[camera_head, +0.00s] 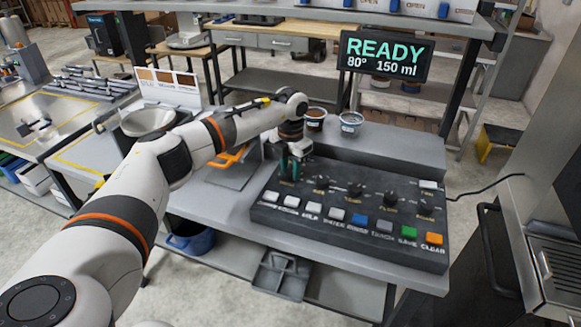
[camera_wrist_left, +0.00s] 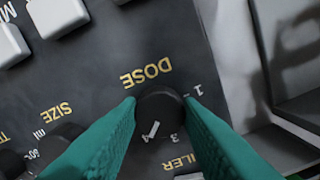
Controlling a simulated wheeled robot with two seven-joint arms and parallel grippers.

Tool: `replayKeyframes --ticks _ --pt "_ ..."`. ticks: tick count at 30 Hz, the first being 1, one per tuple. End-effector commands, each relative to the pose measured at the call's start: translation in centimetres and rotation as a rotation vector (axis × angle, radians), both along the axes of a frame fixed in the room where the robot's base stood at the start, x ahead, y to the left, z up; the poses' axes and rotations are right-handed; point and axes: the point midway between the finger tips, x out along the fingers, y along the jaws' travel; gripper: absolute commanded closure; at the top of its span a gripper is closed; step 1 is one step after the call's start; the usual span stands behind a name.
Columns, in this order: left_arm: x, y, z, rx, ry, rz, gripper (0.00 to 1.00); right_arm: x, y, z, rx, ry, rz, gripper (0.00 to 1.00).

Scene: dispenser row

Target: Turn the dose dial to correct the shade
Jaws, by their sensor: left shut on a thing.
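The dose dial (camera_wrist_left: 160,112) is a round black knob with a white pointer mark, beside gold lettering "DOSE" and scale numbers, upside down in the left wrist view. My left gripper (camera_wrist_left: 158,108) has its green fingers shut on the dial, one on each side. In the head view my left gripper (camera_head: 290,168) points down at the left end of the black control panel (camera_head: 345,250) and largely hides that dial. A shade card (camera_head: 168,84) with light to dark brown patches stands at the back left. My right gripper is out of view.
Several other dials (camera_head: 355,190) and a row of coloured buttons (camera_head: 359,219) lie to the right on the panel. Two small cups (camera_head: 316,114) (camera_head: 351,121) stand behind it. A display (camera_head: 385,56) reads "READY 80° 150 ml".

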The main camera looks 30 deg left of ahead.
Motion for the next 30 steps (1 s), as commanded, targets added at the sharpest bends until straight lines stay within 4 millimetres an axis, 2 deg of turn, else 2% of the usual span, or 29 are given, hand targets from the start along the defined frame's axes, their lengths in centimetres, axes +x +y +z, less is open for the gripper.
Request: replayKeyframes --ticks 11,12,15,25,30 --pt "0.1 0.0 0.1 -0.001 -0.004 0.004 0.91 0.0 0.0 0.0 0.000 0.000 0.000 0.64" --pt "0.1 0.0 0.1 -0.001 -0.004 0.004 0.63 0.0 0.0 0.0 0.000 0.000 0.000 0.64" --pt "0.1 0.0 0.1 0.000 -0.003 0.004 0.47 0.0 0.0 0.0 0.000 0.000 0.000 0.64" --pt "0.1 0.0 0.2 0.000 -0.002 0.003 0.46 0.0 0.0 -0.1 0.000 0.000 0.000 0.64" --pt "0.1 0.0 2.2 -0.001 -0.006 0.002 0.46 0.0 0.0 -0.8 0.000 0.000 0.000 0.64"
